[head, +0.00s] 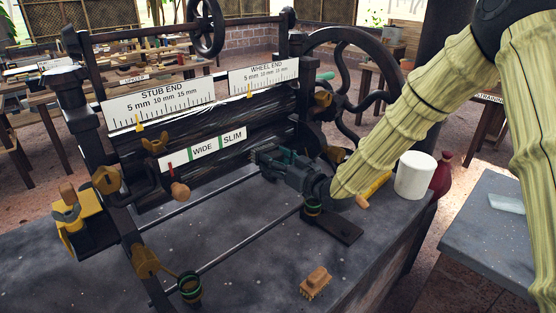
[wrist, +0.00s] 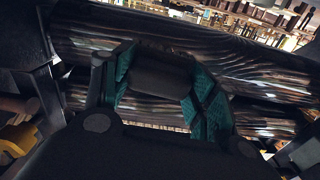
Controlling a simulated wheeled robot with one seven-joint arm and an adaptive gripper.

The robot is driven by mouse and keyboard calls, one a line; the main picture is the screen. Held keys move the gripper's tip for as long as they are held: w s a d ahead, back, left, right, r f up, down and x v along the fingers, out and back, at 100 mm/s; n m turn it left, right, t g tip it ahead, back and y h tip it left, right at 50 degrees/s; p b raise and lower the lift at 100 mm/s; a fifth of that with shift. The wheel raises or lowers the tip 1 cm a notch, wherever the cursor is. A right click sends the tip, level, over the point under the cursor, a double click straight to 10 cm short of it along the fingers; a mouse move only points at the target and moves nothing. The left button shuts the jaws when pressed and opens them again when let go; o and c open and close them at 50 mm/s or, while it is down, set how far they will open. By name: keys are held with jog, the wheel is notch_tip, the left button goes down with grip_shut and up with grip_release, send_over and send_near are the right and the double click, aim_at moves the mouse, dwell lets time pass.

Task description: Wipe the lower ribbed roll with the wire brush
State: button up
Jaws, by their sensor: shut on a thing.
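My gripper (head: 264,157) reaches in from the right to the front of the roller machine, near the right part of its rolls. Its green-padded fingers also show in the wrist view (wrist: 162,88). They are shut on a dark block (wrist: 160,76), which may be the wire brush; no bristles show on it. The lower ribbed roll (wrist: 262,118) runs behind the fingers, dark with shiny streaks. The upper roll (wrist: 230,58) lies above it. The fingers overlap the lower roll in the picture, but I cannot tell whether the block touches it.
A wooden brush (head: 315,283) lies on the grey bench top. A white tub (head: 414,176) and a dark red bottle (head: 441,174) stand right of my arm. A WIDE/SLIM board (head: 205,148) and wooden knobs are on the machine's front. Thin rods cross the bench.

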jog(key=s+a+b, duration=0.1)
jog(key=s+a, duration=0.3)
jog(key=shift+a+b, duration=0.3)
jog(key=shift+b, duration=0.1)
dwell(0.5)
jog(key=shift+w+d+r, duration=0.1)
jog(key=shift+w+d, duration=1.2)
jog(key=shift+w+d+b, duration=0.4)
jog(key=shift+w+d, duration=1.55)
jog(key=shift+d, duration=0.2)
jog(key=v, duration=0.6)
jog(key=shift+d, duration=0.1)
jog(key=shift+v, duration=1.5)
